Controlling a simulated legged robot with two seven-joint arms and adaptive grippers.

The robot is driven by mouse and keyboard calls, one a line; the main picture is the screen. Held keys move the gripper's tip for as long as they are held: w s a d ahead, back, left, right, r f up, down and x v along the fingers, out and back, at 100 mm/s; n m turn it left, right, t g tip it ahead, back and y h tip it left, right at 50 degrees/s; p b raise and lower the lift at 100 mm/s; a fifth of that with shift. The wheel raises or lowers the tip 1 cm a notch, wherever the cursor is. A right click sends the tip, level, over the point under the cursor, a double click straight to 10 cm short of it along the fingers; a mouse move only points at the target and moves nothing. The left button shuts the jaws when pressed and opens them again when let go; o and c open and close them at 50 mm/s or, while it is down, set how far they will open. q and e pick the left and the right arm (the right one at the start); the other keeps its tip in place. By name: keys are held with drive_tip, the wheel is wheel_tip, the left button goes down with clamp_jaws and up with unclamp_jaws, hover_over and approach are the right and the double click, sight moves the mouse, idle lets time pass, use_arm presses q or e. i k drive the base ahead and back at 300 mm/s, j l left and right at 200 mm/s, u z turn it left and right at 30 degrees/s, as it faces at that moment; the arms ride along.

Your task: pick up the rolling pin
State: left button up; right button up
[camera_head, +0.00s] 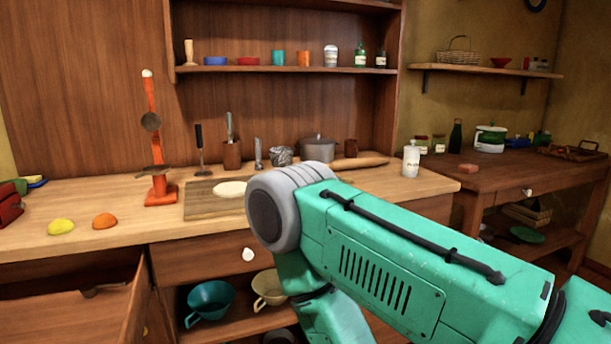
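The rolling pin (362,162) appears to be the light wooden cylinder lying on the back of the wooden counter, to the right of the grey pot. Its left part runs behind other things near my arm. My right arm comes in from the lower right and crosses in front of the counter, with its bent joint below and left of the pin. Neither gripper shows in this view, and nothing is seen touching the pin.
An open drawer (70,310) juts out at lower left.

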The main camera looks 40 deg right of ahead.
sight(342, 165)
drive_tip(key=z, duration=1.6)
drive_tip(key=i+l+z, duration=0.1)
drive_tip(key=i+z, duration=0.3)
